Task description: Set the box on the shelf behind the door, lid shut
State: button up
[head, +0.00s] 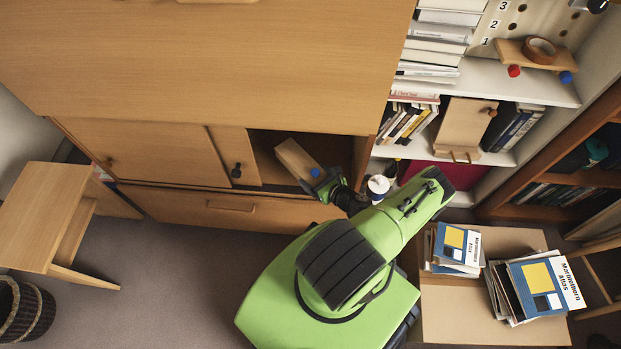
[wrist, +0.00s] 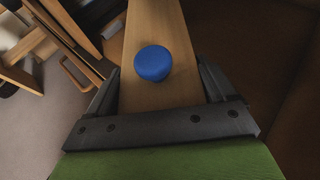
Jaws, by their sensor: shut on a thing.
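A long wooden box (head: 296,157) with a blue knob (head: 315,172) is partly inside the dark opening of the bureau, tilted in the picture. My gripper (head: 322,183) is shut on its near end, at the front of the opening. In the wrist view the box (wrist: 158,30) runs away between my fingers (wrist: 158,92), and the blue knob faces the camera. I cannot make out the lid's seam. The sliding door (head: 232,158) with a black knob stands left of the opening. The shelf floor inside is dark and mostly hidden by the box and gripper.
A drawer (head: 220,208) lies below the opening, and a wooden stool (head: 40,215) stands at the left. Right of the opening, a white bookcase (head: 540,88) holds books. A carton (head: 450,310) bears book stacks. A white cup-like thing (head: 378,186) is near my arm.

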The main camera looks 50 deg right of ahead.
notch_tip(320, 180, down, 4)
jog(key=shift+f+b, duration=0.1)
jog(key=shift+b, duration=0.7)
jog(key=shift+f, duration=0.1)
jog(key=o, duration=1.1)
jog(key=shift+o, duration=0.2)
jog(key=shift+s+r, duration=0.25)
jog(key=p+v, duration=0.3)
jog(key=v, duration=0.8)
jog(key=shift+s, duration=0.25)
jog(key=shift+a+r, duration=0.1)
